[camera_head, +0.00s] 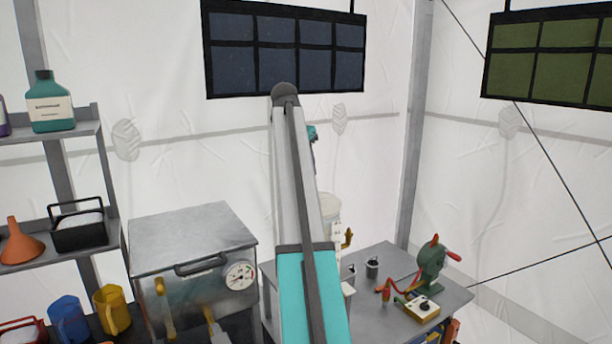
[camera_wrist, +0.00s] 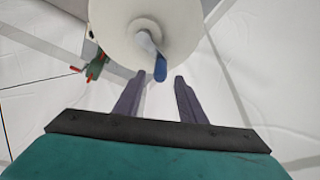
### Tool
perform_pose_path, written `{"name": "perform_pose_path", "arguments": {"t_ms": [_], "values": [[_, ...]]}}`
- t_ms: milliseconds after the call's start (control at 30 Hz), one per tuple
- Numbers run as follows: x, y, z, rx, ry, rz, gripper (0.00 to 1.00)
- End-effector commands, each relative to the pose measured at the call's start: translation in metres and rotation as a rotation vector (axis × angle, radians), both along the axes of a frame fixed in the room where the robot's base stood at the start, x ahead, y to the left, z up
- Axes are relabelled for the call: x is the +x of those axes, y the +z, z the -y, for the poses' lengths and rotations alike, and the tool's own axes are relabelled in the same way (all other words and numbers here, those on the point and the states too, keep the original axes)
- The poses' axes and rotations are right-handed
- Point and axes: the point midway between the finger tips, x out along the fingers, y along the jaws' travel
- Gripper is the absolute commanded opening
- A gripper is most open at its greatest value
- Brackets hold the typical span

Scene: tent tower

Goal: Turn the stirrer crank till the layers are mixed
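In the wrist view a round white vessel or lid (camera_wrist: 125,35) fills the top. A grey crank arm (camera_wrist: 147,45) comes from its middle and ends in a blue handle (camera_wrist: 160,68). My gripper (camera_wrist: 159,80) is open, one finger on each side of the line to the handle. The handle's end lies just beyond or between the fingertips; I cannot tell whether they touch. In the head view a white bucket (camera_head: 329,207) stands partly hidden behind my arm. The layers inside are not visible.
A grey table (camera_head: 385,322) carries a green hand-cranked device (camera_head: 431,262), a yellow box (camera_head: 422,308) and a small dark pot (camera_head: 372,266). A metal box with a gauge (camera_head: 195,245) stands left. Shelves (camera_head: 90,128) hold bottles and a funnel. Dark panels (camera_head: 285,50) hang above.

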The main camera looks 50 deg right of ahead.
Motion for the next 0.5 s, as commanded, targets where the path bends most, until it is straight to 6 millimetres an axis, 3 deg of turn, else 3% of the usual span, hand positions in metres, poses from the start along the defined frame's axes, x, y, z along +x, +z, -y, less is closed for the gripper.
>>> {"name": "perform_pose_path", "arguments": {"t_ms": [500], "values": [[-0.004,0.062,-0.024,-0.001,-0.001,0.001,0.37]]}}
